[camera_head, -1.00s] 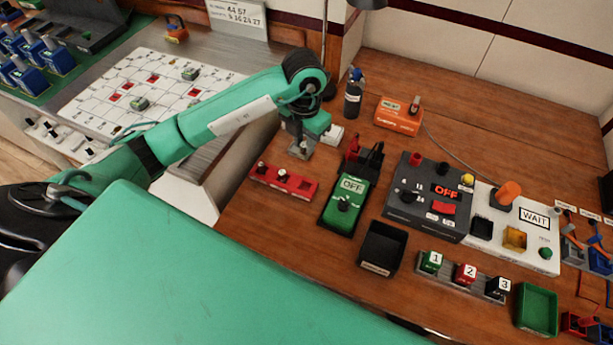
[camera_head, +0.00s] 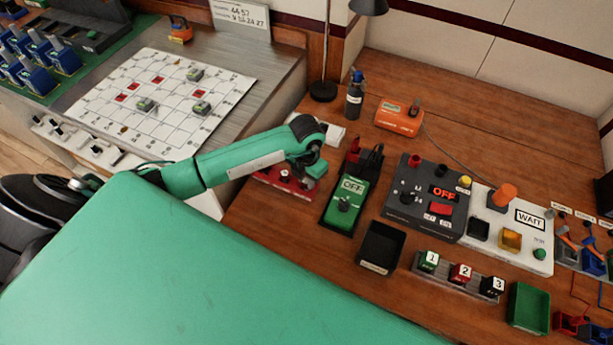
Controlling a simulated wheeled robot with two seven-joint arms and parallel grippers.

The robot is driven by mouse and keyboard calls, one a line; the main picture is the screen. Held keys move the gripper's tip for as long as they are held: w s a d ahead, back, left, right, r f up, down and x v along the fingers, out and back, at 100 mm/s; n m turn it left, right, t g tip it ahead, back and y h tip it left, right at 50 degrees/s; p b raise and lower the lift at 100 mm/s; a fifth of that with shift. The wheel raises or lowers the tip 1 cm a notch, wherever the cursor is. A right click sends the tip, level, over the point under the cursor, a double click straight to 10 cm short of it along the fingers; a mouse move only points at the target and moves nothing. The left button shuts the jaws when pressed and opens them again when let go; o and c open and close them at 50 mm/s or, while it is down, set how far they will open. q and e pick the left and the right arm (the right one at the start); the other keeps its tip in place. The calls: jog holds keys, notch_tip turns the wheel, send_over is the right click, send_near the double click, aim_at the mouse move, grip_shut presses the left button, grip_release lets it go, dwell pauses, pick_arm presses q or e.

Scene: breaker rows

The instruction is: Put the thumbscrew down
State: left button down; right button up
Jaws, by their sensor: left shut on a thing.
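My left gripper (camera_head: 306,186) is low over the right end of the red block (camera_head: 272,176) on the wooden bench. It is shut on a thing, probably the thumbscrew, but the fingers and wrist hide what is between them. I cannot tell whether the held thing touches the block. A small knob (camera_head: 285,175) shows on the block just left of the gripper. The arm covers the block's left part. My right gripper is not in view.
Right of the gripper stands the green box marked OFF (camera_head: 346,205), close by. A black open bin (camera_head: 381,248) and a dark control box (camera_head: 428,200) are further right. A lamp base (camera_head: 323,91) and a dark bottle (camera_head: 354,98) stand behind. Bare bench lies in front of the red block.

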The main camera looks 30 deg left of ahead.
pick_arm(q)
jog(key=shift+f, duration=0.15)
jog(key=c, duration=1.2)
grip_release()
jog(key=shift+c, duration=0.2)
jog(key=shift+r, duration=0.6)
notch_tip(320, 180, up, 11)
jog(key=b, duration=0.3)
